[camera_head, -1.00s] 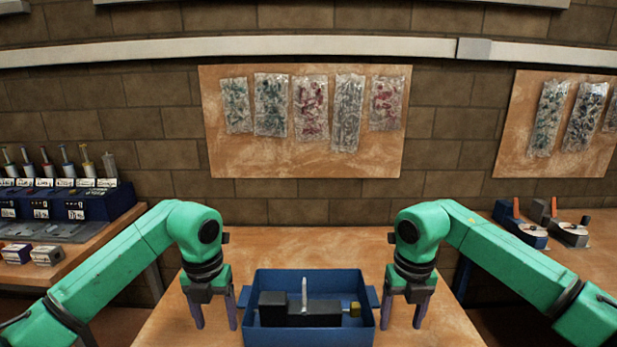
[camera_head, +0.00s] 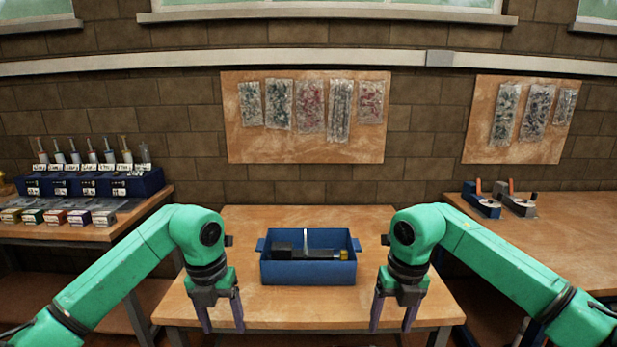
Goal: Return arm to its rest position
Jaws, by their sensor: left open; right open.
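Both of my green arms show in the head view, bent with their grippers pointing down. My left gripper (camera_head: 222,316) is open and empty, over the front left part of the table, left of a blue bin. My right gripper (camera_head: 393,315) is open and empty, over the front right part, right of the bin. The blue bin (camera_head: 308,272) sits on the wooden table (camera_head: 308,309), beyond both grippers and apart from them. In it lie a dark block-like part with a brass-coloured end (camera_head: 342,254) and an upright pale pin (camera_head: 305,241). The bin's front wall hides their lower parts.
A side bench at left holds a blue rack (camera_head: 90,184) and several small boxes (camera_head: 57,216). A right bench (camera_head: 560,235) carries two devices with orange handles (camera_head: 484,204). Boards with bagged parts (camera_head: 305,145) hang on the brick wall. The table's front middle is clear.

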